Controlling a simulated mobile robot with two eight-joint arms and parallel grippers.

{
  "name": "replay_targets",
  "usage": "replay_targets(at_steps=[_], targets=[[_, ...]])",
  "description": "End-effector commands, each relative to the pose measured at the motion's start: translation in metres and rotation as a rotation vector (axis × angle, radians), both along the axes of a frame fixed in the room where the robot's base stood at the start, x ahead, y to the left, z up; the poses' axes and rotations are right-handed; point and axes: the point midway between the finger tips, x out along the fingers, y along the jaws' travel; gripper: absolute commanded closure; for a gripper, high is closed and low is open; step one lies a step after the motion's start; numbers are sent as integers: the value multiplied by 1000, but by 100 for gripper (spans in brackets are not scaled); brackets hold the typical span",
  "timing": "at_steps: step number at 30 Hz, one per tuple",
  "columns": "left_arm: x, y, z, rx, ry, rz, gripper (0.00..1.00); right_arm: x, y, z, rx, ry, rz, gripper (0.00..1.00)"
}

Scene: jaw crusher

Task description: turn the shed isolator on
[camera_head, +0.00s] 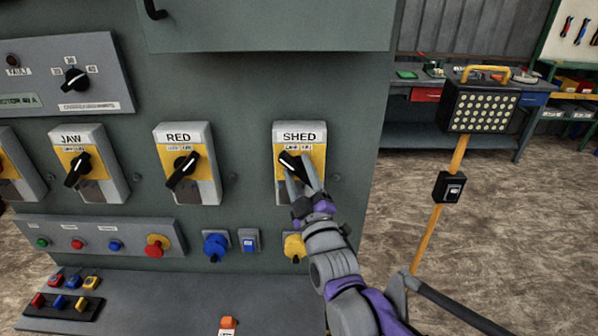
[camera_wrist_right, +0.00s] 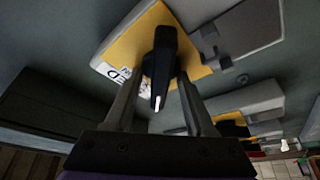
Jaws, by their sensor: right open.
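The SHED isolator (camera_head: 310,136) is a grey box with a yellow plate and a black rotary handle (camera_head: 291,161), on the right side of the green panel. Its handle slants from upper left to lower right. My right gripper (camera_head: 304,180) is open at the handle, its fingers just below and to the right of it. In the right wrist view the black handle (camera_wrist_right: 163,62) with a white mark stands between the two open fingers of the right gripper (camera_wrist_right: 160,85). I cannot tell whether the fingers touch it. My left gripper is not in view.
The RED isolator (camera_head: 203,134) and JAW isolator (camera_head: 90,138) sit to the left, their handles slanting the other way. Below are a blue socket (camera_head: 216,246) and a yellow one (camera_head: 294,246). A work lamp on a yellow stand (camera_head: 440,220) is at right.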

Motion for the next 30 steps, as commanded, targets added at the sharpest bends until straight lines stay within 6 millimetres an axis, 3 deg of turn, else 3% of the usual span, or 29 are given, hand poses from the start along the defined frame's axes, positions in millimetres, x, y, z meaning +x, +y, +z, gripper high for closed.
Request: replay_targets(at_steps=[3, 12, 30], targets=[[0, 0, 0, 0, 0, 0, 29, 0, 0, 0, 0, 0, 0, 47], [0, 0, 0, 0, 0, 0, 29, 0, 0, 0, 0, 0, 0, 100], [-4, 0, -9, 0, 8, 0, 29, -1, 0, -2, 102, 2, 0, 100]])
